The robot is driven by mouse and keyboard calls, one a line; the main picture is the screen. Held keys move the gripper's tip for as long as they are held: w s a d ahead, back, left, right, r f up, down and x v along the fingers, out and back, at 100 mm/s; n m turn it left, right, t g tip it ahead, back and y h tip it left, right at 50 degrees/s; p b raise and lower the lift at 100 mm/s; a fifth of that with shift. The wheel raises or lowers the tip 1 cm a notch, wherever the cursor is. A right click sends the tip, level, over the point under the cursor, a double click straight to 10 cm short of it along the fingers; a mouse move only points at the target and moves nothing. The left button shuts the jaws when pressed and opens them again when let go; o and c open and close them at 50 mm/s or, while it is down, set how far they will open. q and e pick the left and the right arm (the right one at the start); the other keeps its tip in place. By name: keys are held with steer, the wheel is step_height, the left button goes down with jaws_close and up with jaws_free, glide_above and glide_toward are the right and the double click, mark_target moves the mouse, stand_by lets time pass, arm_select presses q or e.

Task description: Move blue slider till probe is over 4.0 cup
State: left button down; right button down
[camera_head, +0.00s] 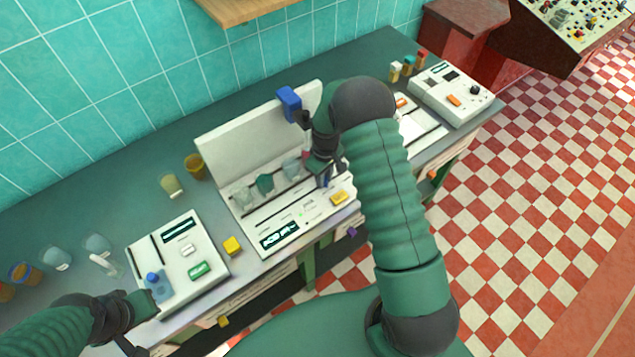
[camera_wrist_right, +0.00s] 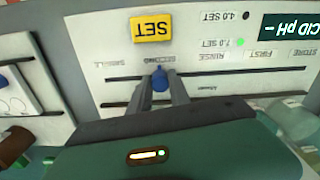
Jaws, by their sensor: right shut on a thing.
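The blue slider (camera_wrist_right: 160,78) sits in a slot in the white pH station's front panel (camera_wrist_right: 210,60), beside the printed word SECOND. My right gripper (camera_wrist_right: 165,88) is shut on it; its fingers stand on both sides of the knob. In the head view the right gripper (camera_head: 324,171) is at the station's right part and partly hides it. A blue probe block (camera_head: 288,101) sits at the top of the white back panel. Several cups, including a clear one (camera_head: 242,196) and a green one (camera_head: 264,184), stand below; their labels are unreadable. My left gripper (camera_head: 142,306) is at the lower left, its fingers unclear.
A yellow SET button (camera_wrist_right: 151,27) is near the slider, and a green light (camera_wrist_right: 239,42) glows by 7.0 SET.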

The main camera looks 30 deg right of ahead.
steer(key=shift+w+r, duration=0.2)
steer(key=shift+w, duration=0.1)
steer(key=c, duration=1.6)
jaws_free()
steer(key=o, duration=0.4)
steer(key=shift+s+f, duration=0.1)
steer(key=shift+f, duration=0.05)
step_height(320, 180, up, 17)
steer(key=b, duration=0.2)
steer(key=shift+f, duration=0.15)
